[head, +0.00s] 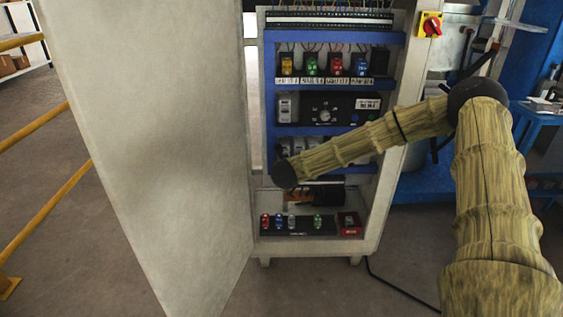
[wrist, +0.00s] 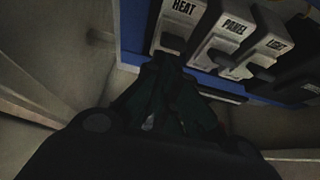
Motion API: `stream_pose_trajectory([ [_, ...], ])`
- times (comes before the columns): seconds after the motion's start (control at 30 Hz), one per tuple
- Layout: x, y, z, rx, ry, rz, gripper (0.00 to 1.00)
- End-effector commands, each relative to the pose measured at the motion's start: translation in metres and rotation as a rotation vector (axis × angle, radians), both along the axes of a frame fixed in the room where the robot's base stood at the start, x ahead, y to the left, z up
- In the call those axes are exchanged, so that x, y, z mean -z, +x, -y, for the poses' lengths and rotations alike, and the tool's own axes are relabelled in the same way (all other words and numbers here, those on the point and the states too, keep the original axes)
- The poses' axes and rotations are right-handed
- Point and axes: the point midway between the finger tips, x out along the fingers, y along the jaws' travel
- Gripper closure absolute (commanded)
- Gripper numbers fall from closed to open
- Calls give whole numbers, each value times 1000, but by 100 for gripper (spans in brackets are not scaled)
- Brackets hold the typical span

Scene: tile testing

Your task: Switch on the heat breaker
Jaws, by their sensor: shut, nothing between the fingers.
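The HEAT breaker (wrist: 180,22) is a pale grey block with a black label at the top of the wrist view. The PANEL breaker (wrist: 226,38) and LIGHT breaker (wrist: 270,46) stand to its right, each with a lever near its lower end. My gripper (wrist: 168,62) is dark and shut, with nothing held. In the head view my arm reaches into the open cabinet (head: 385,205) and partly hides the breaker row.
The cabinet door (head: 150,130) stands open on the left. Coloured relays (head: 311,64) and a dial panel (head: 325,108) sit on upper shelves. Small coloured parts lie on the cabinet floor. A red rotary switch (head: 431,25) is at the upper right. Yellow rails (head: 45,125) stand far left.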

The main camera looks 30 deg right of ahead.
Motion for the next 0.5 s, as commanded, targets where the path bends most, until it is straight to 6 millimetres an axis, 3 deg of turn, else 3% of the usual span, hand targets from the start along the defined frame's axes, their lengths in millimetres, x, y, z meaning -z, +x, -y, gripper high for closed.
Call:
stream_pose_trajectory([
  [0.17,5,-1,1,0,-1,-2,100],
  [0.5,-6,-1,0,0,-2,0,100],
])
